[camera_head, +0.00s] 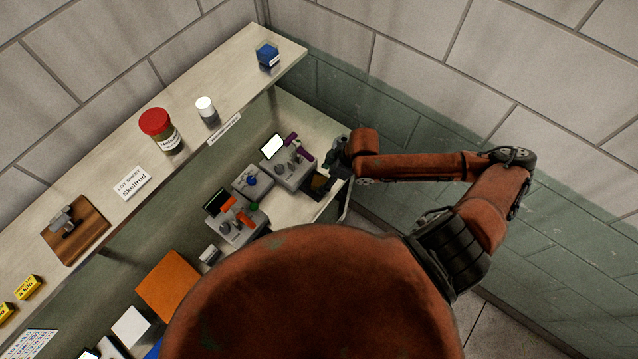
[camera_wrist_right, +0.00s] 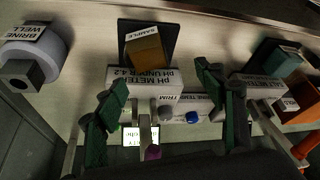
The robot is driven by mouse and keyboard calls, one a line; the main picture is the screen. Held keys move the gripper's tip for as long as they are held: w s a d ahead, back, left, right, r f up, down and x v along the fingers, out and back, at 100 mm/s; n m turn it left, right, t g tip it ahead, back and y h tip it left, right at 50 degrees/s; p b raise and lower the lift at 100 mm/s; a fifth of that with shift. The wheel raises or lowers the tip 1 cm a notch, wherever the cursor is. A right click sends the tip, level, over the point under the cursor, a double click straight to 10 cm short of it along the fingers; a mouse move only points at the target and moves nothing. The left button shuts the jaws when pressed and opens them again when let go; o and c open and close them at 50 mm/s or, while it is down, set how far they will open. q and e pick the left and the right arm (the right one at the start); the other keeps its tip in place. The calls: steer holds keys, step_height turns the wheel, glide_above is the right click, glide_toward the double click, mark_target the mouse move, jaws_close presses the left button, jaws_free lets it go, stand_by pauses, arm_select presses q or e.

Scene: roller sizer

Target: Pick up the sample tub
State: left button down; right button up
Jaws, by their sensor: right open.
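The sample tub is a small brown-orange block-like tub (camera_wrist_right: 146,48) with a white SAMPLE label, standing on a dark square pad at the top middle of the right wrist view. In the head view a small brown tub (camera_head: 318,184) shows at the right end of the lower bench, partly shaded. My right gripper (camera_head: 338,162) is beside it, above the bench end. In the right wrist view its two green fingers (camera_wrist_right: 160,82) are spread apart with nothing held between them. The tub lies beyond the fingertips, apart from them. My left gripper is not in view.
A pH meter (camera_wrist_right: 145,80) stands right by the tub, with a probe and purple part near it. A round brine well (camera_wrist_right: 38,55) is at the left. The upper shelf (camera_head: 245,60) holds a red-lidded jar (camera_head: 160,130), white-capped bottle (camera_head: 206,110) and blue box (camera_head: 268,56).

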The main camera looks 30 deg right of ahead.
mark_target(319, 181)
steer(key=shift+w+d, duration=0.15)
steer(key=shift+d, duration=0.55)
steer(key=p+x, duration=0.1)
steer(key=x, duration=0.6)
steer(key=shift+w+d+f, duration=0.1)
steer(key=shift+w+f, duration=0.05)
steer(key=shift+f, duration=0.1)
steer(key=shift+c, duration=0.2)
steer(key=c, duration=1.3)
steer(key=shift+c, duration=0.4)
steer(key=shift+r, duration=0.2)
